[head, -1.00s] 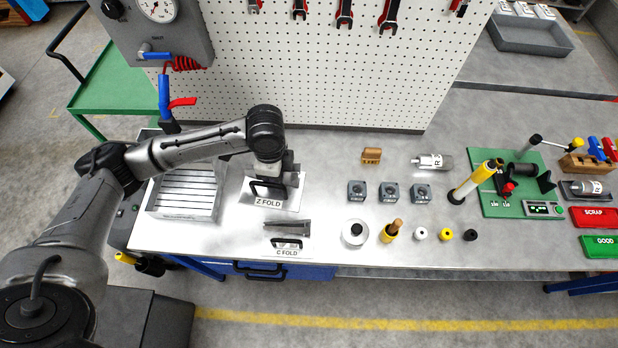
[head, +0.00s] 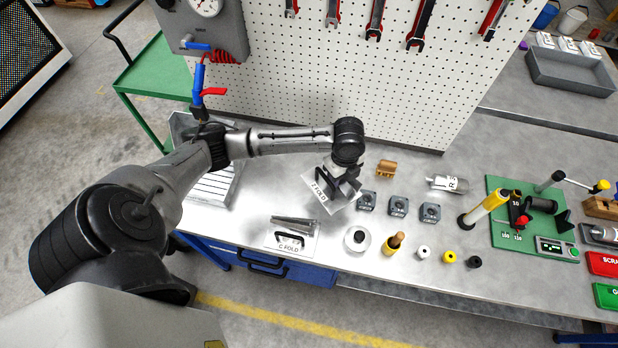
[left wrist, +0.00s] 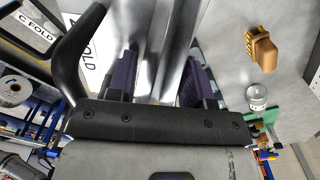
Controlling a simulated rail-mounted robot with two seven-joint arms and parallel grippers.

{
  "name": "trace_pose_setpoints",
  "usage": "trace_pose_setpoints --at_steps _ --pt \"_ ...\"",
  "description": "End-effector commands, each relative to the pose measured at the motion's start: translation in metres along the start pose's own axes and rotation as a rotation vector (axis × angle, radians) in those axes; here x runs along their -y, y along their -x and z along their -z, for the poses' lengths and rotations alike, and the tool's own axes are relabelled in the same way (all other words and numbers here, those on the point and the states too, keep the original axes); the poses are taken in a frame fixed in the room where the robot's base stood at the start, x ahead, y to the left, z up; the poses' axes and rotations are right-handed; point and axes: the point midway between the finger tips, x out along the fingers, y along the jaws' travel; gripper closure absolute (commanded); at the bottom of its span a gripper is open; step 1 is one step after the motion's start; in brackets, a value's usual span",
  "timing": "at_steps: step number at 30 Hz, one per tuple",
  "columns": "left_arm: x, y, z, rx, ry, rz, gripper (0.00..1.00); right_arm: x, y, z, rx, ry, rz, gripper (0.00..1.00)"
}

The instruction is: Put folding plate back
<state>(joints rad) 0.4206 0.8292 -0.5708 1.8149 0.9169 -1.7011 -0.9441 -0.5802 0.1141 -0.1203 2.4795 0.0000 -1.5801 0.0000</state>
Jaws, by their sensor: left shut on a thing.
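The Z FOLD plate (head: 311,177), a pale plate with a dark handle, is turned at an angle over the middle of the bench. My left gripper (head: 345,187) is at its right part. In the left wrist view, the left gripper (left wrist: 158,85) is shut on a shiny metal strip between its dark fingers. The plate's label (left wrist: 92,52) shows partly beside it. I cannot tell whether the plate touches the bench. The C FOLD plate (head: 290,246), with a metal strip and dark handle, lies near the front edge. My right gripper is not in view.
Several small grey blocks (head: 398,207) stand close right of the Z FOLD plate, with a brown block (head: 386,168) behind. A slatted tray (head: 212,188) is at the left, partly behind my arm. A pegboard (head: 345,80) rises behind. Bare bench lies between tray and plate.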

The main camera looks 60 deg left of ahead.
Motion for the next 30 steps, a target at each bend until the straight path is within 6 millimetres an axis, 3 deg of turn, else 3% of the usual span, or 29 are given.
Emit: trace_pose_setpoints --at_steps 18,24,30 --pt "-0.019 -0.060 -0.099 0.001 -0.020 -0.001 1.00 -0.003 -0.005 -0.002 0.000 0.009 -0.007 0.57" --pt "-0.021 -0.067 -0.112 0.001 -0.022 0.001 1.00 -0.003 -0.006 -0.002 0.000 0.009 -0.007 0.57" --pt "-0.021 -0.074 -0.113 -0.001 -0.023 0.001 1.00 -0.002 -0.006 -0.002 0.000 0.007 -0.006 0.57"
